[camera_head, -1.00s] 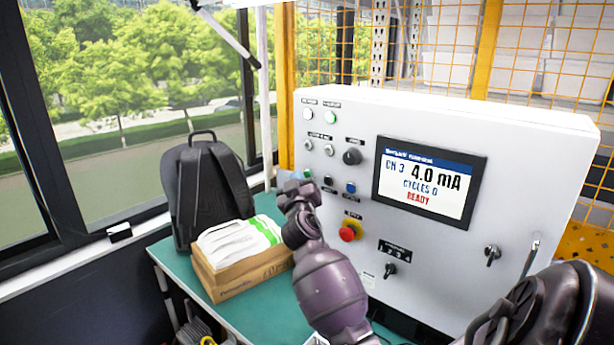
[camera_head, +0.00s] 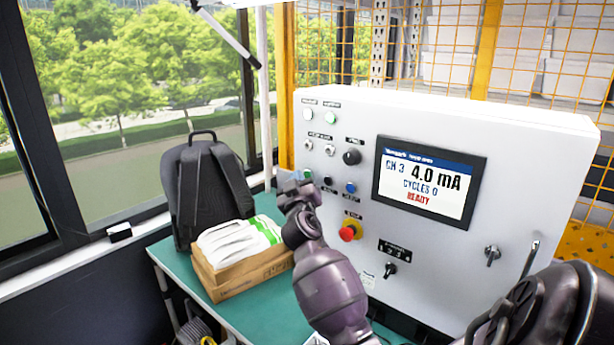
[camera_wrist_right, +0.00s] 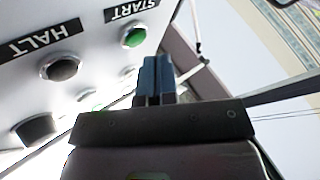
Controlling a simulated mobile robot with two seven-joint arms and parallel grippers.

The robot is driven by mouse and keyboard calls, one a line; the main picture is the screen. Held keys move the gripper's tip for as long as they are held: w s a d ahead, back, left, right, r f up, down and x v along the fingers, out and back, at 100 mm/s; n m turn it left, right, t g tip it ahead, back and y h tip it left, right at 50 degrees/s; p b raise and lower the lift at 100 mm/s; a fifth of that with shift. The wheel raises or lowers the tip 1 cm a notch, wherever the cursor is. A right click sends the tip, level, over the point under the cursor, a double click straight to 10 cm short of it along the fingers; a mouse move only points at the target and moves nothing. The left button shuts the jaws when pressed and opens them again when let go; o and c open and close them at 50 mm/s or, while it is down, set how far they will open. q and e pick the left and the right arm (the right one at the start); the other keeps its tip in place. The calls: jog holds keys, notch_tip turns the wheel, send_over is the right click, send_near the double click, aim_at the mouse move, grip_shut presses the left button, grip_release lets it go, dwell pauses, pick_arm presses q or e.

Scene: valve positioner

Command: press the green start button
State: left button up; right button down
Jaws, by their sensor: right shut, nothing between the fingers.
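The green start button (camera_head: 308,173) is on the left part of the white cabinet front, just beyond my right gripper and partly hidden by it. In the right wrist view, the green button (camera_wrist_right: 134,37) sits under a START label, next to a black HALT button (camera_wrist_right: 62,67). My right gripper (camera_head: 293,186) is in front of the panel's left side. In the wrist view its blue-grey fingers (camera_wrist_right: 156,70) are shut with nothing between them. Their tips are just below and right of the green button in the picture, and a gap shows. My left gripper is not in view.
The white cabinet (camera_head: 440,270) carries a screen (camera_head: 429,182) reading 4.0 mA and READY, a red emergency knob (camera_head: 348,233), a blue button (camera_head: 351,187) and a black knob (camera_head: 351,157). A backpack (camera_head: 205,195) and a cardboard box (camera_head: 245,275) stand on the green bench left of my arm.

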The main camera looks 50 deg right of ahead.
jog(key=shift+d, duration=0.2)
dwell(0.4)
jog(key=shift+d, duration=0.25)
jog(key=shift+d, duration=0.35)
dwell(1.0)
jog(key=shift+a, duration=0.1)
jog(key=shift+a+b, duration=0.35)
jog(key=shift+a, duration=0.35)
jog(key=shift+s+a+b, duration=0.15)
jog(key=shift+a+b, duration=0.05)
jog(key=shift+a, duration=1.05)
jog(key=shift+s+a+b, duration=0.1)
jog(key=shift+a+b, duration=0.1)
jog(key=shift+a, duration=1.05)
